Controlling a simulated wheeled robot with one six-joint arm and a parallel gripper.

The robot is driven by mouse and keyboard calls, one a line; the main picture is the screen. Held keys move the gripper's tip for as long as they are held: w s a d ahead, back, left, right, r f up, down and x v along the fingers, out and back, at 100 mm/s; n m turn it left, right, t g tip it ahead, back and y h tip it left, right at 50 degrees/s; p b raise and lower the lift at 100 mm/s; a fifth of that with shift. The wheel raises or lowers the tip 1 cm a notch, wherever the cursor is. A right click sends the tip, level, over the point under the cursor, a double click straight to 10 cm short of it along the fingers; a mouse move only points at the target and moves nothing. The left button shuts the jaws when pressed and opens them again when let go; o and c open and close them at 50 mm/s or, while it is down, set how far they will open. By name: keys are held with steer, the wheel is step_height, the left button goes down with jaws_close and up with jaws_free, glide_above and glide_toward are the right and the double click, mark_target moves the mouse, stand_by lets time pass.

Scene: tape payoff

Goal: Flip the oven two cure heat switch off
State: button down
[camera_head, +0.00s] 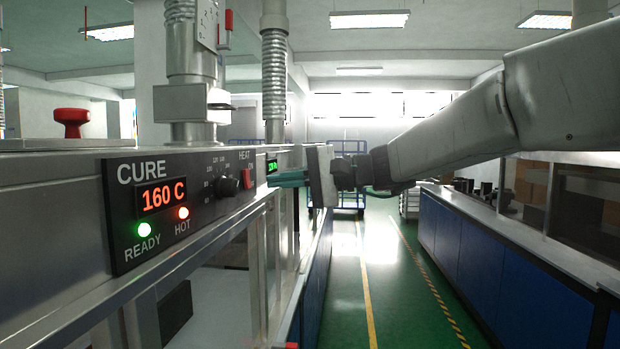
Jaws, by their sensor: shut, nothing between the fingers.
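The black cure panel (128,222) is on the oven front at the left. It has an orange display reading 160 C (162,197), a lit green READY lamp (144,230) and a lit red HOT lamp (183,212). The red heat switch (247,177) is under the HEAT label at the panel's right end; its position is too small to tell. My gripper (271,181) is shut and empty, its teal fingers pointing left toward the panel's right end. The fingertips appear just right of the switch; I cannot tell whether they touch anything. No oven number is readable on this panel.
A black dial knob (228,186) sits left of the switch. A second green display (272,166) shows farther along, partly behind my gripper. A metal rail (160,285) runs below the panel. Blue cabinets (480,250) line the right; the green aisle (385,290) is clear.

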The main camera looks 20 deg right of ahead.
mark_target(250, 186)
steer(key=shift+x, duration=1.7)
steer(key=shift+a+f, duration=0.2)
steer(key=shift+a, duration=0.05)
steer(key=shift+d+f, duration=0.15)
steer(key=shift+d, duration=0.05)
steer(key=f+v, duration=0.2)
steer(key=v, duration=1.1)
steer(key=shift+s+d+f, duration=0.2)
steer(key=shift+d+f, duration=0.2)
steer(key=shift+d, duration=0.05)
